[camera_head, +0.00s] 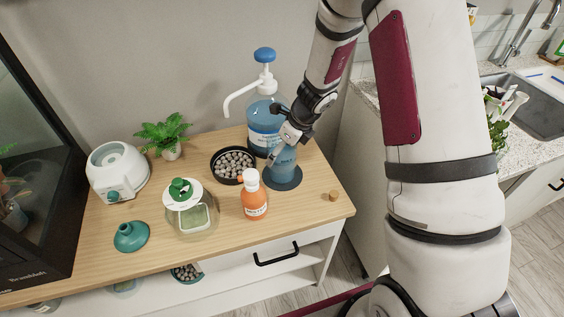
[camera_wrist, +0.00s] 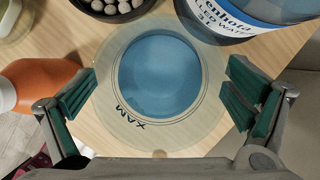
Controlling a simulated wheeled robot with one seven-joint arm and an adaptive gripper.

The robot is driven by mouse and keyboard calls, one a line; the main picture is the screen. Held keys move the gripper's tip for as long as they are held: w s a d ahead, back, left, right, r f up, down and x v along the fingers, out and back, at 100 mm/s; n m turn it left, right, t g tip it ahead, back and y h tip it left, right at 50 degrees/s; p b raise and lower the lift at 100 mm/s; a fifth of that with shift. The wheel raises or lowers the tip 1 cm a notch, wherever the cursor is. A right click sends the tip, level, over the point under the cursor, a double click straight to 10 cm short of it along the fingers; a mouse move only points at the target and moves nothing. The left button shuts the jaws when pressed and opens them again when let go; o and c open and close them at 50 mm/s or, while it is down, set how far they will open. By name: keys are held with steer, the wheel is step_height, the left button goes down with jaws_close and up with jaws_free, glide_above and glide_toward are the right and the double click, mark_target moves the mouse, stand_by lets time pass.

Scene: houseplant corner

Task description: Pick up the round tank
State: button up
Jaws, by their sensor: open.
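In the wrist view the tank (camera_wrist: 160,75) is seen from above, with a pale see-through ring marked MAX around the blue water. My gripper (camera_head: 277,150) is over the tank and partly hides it in the head view. In the wrist view my gripper (camera_wrist: 165,96) is open, with green-padded fingers on the left and right sides of the ring. I cannot tell whether they touch it.
A large blue water bottle with a pump (camera_head: 264,125) stands close behind the tank. A black bowl of pebbles (camera_head: 233,164) and an orange bottle (camera_head: 254,199) crowd its left. A white-lidded jar (camera_head: 190,208), a white base (camera_head: 119,171) and a plant (camera_head: 163,136) stand farther left.

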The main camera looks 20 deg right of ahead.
steer(key=shift+c, duration=0.3)
steer(key=c, duration=2)
steer(key=shift+r, duration=0.2)
steer(key=s+a+r, duration=0.1)
steer(key=s+r, duration=0.1)
steer(key=s, duration=0.6)
steer(key=s+a+r, duration=0.1)
steer(key=s+r, duration=0.1)
steer(key=s, duration=0.6)
steer(key=shift+r, duration=0.35)
